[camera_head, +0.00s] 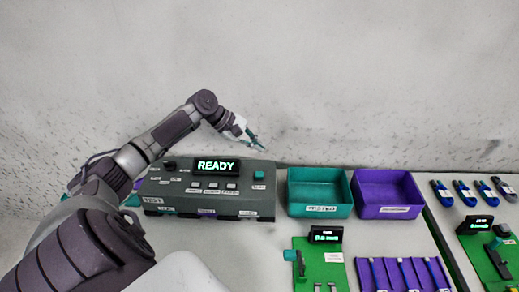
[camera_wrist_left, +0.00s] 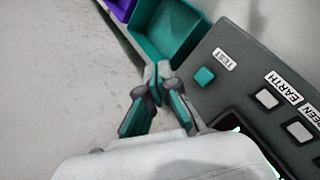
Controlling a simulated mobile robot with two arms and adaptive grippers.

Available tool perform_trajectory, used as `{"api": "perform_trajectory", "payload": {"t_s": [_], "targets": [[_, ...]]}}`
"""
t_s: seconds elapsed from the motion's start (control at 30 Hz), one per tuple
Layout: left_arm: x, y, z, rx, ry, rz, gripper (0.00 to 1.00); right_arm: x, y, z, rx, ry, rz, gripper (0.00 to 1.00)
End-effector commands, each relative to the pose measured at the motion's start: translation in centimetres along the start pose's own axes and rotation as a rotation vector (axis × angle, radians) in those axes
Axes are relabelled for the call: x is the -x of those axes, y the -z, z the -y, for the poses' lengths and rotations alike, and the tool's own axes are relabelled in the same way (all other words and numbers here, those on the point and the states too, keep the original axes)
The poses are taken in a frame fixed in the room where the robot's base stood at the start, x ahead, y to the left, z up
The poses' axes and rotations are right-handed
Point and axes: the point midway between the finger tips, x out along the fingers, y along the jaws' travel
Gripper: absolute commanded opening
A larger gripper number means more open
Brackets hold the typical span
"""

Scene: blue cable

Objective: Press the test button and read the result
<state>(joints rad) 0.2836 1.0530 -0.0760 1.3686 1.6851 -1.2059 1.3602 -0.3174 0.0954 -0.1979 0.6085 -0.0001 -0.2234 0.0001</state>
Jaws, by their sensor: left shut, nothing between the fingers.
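The dark grey tester (camera_head: 215,203) stands at the back of the table, and its display (camera_head: 216,166) reads READY in green. The teal square test button (camera_head: 259,175) is at the tester's back right. In the left wrist view the test button (camera_wrist_left: 205,76) sits beside a label reading TEST. My left gripper (camera_head: 260,146) is shut and empty, above and behind the button in the head view. In the left wrist view the closed fingertips (camera_wrist_left: 157,68) appear left of the button, apart from it in the picture. My right gripper is not in view.
A teal bin (camera_head: 320,171) and a purple bin (camera_head: 388,172) stand right of the tester. A green board (camera_head: 332,270) with a small display is in front of them, beside a purple slotted rack (camera_head: 405,262). Several blue-and-teal pieces lie at the far right. The wall is close behind.

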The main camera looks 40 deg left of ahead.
Motion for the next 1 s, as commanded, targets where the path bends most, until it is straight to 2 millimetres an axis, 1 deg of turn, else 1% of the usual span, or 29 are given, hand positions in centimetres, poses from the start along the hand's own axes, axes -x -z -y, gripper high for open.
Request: {"api": "perform_trajectory", "payload": {"t_s": [0.13,0.3,0.33,0.43,0.6,0.63,0.67,0.8,1.0], "targets": [[-0.8,0.6,0.6,-0.001,0.001,0.000,0.00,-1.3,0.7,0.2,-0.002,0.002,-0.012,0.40],[-2.1,1.5,1.6,-0.002,0.001,-0.001,0.00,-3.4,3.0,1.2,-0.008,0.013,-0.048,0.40],[-2.4,1.7,1.8,-0.002,0.001,-0.001,0.00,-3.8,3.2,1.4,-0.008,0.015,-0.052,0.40],[-3.3,2.4,2.4,-0.002,0.001,-0.001,0.00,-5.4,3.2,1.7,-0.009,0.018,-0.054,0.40],[-4.8,3.5,3.5,-0.002,0.000,-0.001,0.00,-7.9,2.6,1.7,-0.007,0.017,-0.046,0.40],[-4.7,3.4,3.5,0.000,0.001,0.000,0.00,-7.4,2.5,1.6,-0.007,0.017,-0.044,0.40],[-4.9,3.5,3.6,0.001,0.002,0.001,0.00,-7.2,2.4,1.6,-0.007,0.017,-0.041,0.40],[-5.8,4.2,4.2,0.001,0.001,0.001,0.00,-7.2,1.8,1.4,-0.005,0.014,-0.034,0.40],[-6.0,4.4,4.4,0.000,0.001,0.000,0.00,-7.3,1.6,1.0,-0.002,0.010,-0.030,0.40]]}}
